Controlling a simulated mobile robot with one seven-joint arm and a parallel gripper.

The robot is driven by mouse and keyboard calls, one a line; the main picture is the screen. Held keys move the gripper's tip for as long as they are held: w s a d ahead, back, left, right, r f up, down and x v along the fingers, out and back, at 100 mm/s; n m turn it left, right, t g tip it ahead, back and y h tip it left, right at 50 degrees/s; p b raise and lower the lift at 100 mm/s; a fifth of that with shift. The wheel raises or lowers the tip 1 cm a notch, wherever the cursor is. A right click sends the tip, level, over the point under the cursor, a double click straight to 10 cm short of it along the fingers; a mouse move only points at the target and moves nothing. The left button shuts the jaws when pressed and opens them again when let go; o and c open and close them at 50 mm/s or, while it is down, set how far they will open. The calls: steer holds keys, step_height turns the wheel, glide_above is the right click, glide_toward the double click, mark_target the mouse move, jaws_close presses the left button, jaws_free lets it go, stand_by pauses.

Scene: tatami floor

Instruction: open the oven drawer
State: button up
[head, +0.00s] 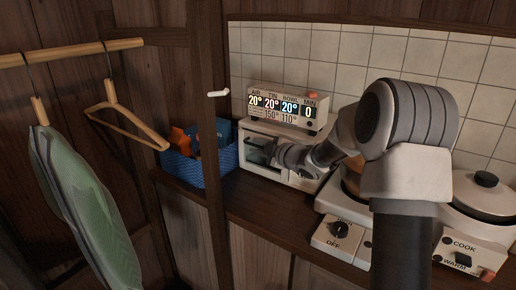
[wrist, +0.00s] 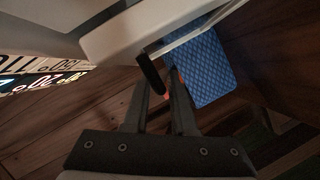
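The oven (head: 294,175) is a white box on the dark wooden counter, with a dark-windowed front (head: 256,153) on its left part. My gripper (head: 268,152) is right at that front, and my arm hides part of the oven. In the wrist view, the oven's pale front edge (wrist: 125,32) crosses the top. A short dark handle (wrist: 151,74) sticks out from it towards the space between my two fingertips (wrist: 160,82). The fingers are apart, with a gap showing between the handle and the right finger. Contact with the handle is unclear.
A display unit (head: 288,106) stands on the oven. A blue basket (head: 208,167) with orange items sits close on the left, beside a wooden post (head: 212,90). A stove (head: 340,236) with a lidded pot (head: 485,196) is at right. Hangers and green cloth (head: 85,210) hang at left.

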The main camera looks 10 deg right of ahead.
jaws_close()
stand_by(1.5)
